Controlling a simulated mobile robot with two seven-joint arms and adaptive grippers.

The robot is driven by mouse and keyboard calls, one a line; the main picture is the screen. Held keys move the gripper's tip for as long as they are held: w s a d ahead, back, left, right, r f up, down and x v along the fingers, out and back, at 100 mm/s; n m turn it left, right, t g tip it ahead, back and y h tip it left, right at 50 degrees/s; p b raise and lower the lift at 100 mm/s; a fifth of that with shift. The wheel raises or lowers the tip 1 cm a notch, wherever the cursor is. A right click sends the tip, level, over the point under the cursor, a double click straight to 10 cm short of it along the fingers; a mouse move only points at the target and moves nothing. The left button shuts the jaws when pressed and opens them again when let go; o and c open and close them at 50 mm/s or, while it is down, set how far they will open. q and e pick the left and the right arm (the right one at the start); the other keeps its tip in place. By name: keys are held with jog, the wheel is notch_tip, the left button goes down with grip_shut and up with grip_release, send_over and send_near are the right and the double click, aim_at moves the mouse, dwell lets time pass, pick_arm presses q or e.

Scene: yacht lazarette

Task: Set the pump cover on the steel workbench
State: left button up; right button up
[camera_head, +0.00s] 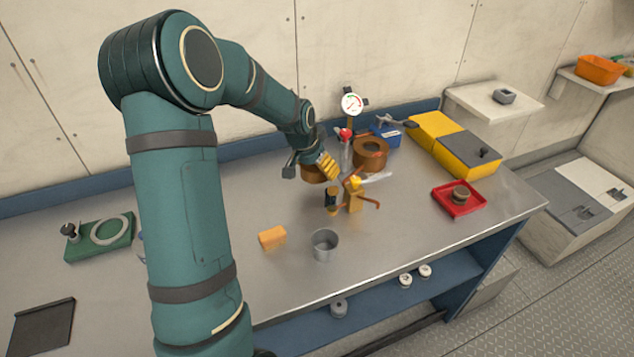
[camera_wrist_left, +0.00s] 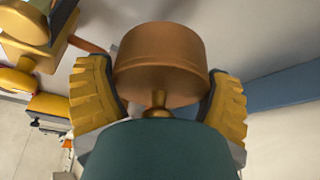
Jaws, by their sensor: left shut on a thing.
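The pump cover (camera_wrist_left: 160,65) is a round bronze-brown piece with a small knob. My left gripper (camera_wrist_left: 160,98) is shut on it, with one yellow ribbed finger on each side. In the head view the cover (camera_head: 313,174) shows partly behind the left gripper (camera_head: 321,167), low over the steel workbench (camera_head: 270,205). I cannot tell whether it touches the top. A similar brown round body (camera_head: 370,153) with a hole in its top stands to the right on the bench. My right gripper is not in view.
A yellow fitting with copper pipes (camera_head: 353,196) stands just right of the gripper. A red-handled part (camera_head: 345,135) and a gauge (camera_head: 352,103) stand behind. An orange block (camera_head: 272,237), a grey cup (camera_head: 324,245) and a red tray (camera_head: 440,199) lie nearer.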

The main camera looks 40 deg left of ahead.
aim_at(316, 187)
pick_arm(q)
notch_tip(316, 187, down, 5)
jog(key=shift+w+f+b, duration=0.1)
jog(key=shift+b, duration=0.5)
jog(key=shift+r, duration=0.2)
jog(key=o, duration=1.1)
jog(key=shift+f, duration=0.15)
jog(key=shift+c, duration=0.2)
jog(key=shift+r, duration=0.3)
jog(key=p+v, duration=0.2)
jog(key=v, duration=0.9)
jog(key=shift+s+r+p, duration=0.25)
jog(key=shift+r+p, duration=0.05)
